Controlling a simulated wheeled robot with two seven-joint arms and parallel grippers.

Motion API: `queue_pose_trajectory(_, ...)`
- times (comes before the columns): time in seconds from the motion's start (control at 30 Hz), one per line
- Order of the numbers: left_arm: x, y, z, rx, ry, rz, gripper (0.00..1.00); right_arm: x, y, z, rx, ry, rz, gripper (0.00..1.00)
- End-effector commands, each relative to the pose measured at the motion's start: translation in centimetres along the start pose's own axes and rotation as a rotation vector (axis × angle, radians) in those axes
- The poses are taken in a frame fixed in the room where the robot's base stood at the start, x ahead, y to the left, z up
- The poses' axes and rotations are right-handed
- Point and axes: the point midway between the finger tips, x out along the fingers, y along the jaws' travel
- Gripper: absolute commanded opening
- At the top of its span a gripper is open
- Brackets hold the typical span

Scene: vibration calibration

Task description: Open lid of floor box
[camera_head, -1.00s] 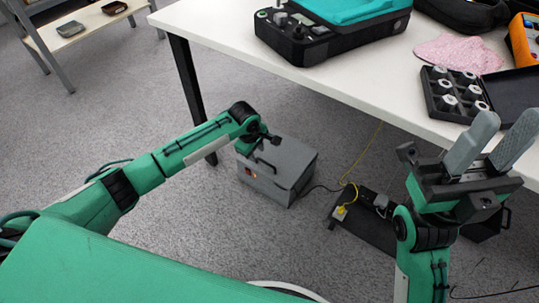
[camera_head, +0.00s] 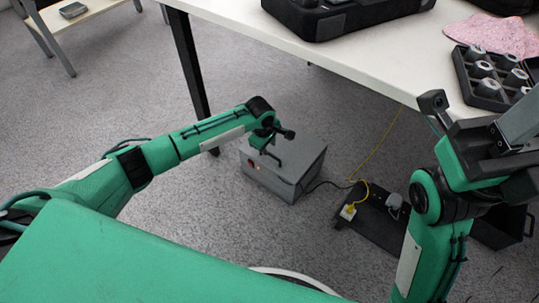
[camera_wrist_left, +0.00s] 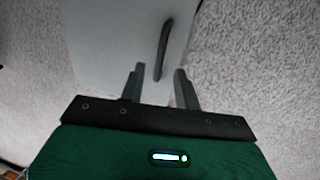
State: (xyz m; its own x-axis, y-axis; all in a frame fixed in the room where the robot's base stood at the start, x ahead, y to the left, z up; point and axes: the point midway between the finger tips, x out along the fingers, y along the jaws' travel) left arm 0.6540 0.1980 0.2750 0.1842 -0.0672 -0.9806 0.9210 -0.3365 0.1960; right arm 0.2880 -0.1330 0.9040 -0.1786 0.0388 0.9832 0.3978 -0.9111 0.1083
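The floor box (camera_head: 310,160) is a grey box with a flat lid, standing on the carpet below the table's near edge; its lid looks shut. In the left wrist view its pale lid (camera_wrist_left: 100,40) fills the upper left and middle, with a dark bar handle (camera_wrist_left: 164,48) on it. My right gripper (camera_head: 520,128) is at the right edge, partly cut off.
The white table (camera_head: 340,55) stands behind, its black leg (camera_head: 190,80) left of the box. A black power strip (camera_head: 375,215) with a yellow plug and cables lies right of the box. A black bin (camera_head: 502,228) is farther right. Open carpet lies left.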

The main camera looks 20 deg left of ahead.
Motion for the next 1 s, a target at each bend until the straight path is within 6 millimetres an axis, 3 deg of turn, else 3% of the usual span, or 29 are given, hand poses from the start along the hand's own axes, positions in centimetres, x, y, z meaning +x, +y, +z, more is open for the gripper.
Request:
queue_pose_trajectory(0.03, 1.3, -0.1, 0.0, 0.000, 0.001, -0.001, 0.33, -0.3, -0.1, -0.2, 0.001, 0.012, 0.002, 0.36)
queue_pose_trajectory(0.23, 3.5, -0.1, 0.0, 0.000, 0.000, -0.002, 0.33, 0.3, 0.1, -0.3, 0.002, 0.037, 0.010, 0.36)
queue_pose_trajectory(0.7, 4.2, 0.0, 0.0, 0.000, 0.000, 0.000, 0.33, 0.8, 0.2, -0.3, 0.002, 0.045, 0.014, 0.36)
queue_pose_trajectory(0.87, 4.2, 0.0, 0.0, 0.000, 0.000, -0.001, 0.01, 0.8, 0.2, -0.3, 0.002, 0.045, 0.013, 0.36)
queue_pose_trajectory(1.0, 4.2, 0.0, 0.0, 0.000, 0.000, -0.001, 0.00, 0.8, 0.2, -0.3, 0.002, 0.045, 0.013, 0.36)
